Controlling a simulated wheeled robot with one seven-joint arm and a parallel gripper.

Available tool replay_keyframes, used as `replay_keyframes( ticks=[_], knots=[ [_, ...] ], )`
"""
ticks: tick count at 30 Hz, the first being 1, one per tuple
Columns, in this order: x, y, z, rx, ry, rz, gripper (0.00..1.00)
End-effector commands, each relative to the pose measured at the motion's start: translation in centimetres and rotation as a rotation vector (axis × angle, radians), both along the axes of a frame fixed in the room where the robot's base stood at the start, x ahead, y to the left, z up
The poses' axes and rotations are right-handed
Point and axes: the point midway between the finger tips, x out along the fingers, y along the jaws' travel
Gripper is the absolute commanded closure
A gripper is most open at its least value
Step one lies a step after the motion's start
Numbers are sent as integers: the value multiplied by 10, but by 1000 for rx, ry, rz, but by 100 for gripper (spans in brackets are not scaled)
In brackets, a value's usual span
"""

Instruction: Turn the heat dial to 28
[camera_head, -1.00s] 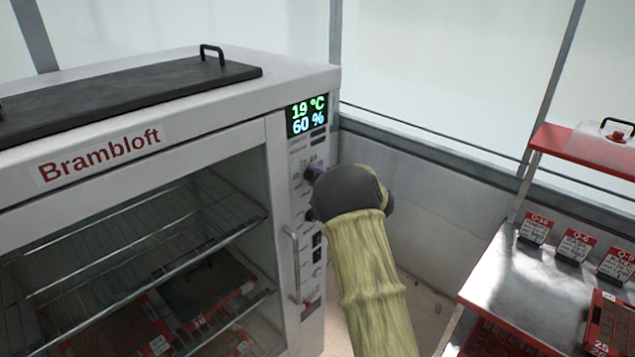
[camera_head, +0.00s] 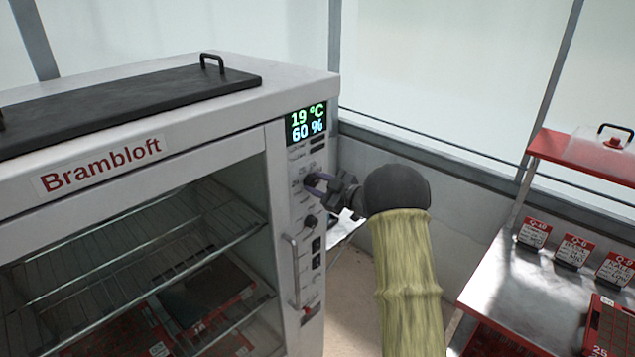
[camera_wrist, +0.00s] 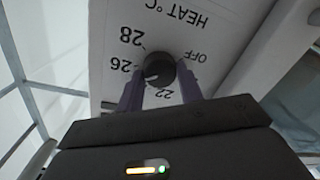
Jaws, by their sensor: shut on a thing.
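The heat dial (camera_wrist: 157,68) is a round black knob on the cabinet's white control panel (camera_wrist: 112,50). In the wrist view its scale appears upside down, with OFF, 22, 26 and 28 readable around it. My gripper (camera_wrist: 159,80) has its two purple fingers on either side of the dial, shut on it. A light mark on the knob seems to face the lower left, but I cannot tell its exact setting. In the head view, my gripper (camera_head: 320,183) reaches the panel from the right and its fingers largely hide the dial. The display (camera_head: 306,121) reads 19 °C and 60 %.
Below the dial are another black knob (camera_head: 310,222) and small switches. The glass door's handle (camera_head: 293,270) stands out left of them. A bench (camera_head: 540,275) with labelled cards and a red tray is at the right.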

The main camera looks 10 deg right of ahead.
Motion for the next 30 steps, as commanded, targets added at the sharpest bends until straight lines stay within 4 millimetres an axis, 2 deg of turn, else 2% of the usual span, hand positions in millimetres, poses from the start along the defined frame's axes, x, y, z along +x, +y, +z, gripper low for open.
replay_keyframes(
  ticks=[30],
  knots=[
    [1,-3,-4,769,564,-4,86]
  ],
)
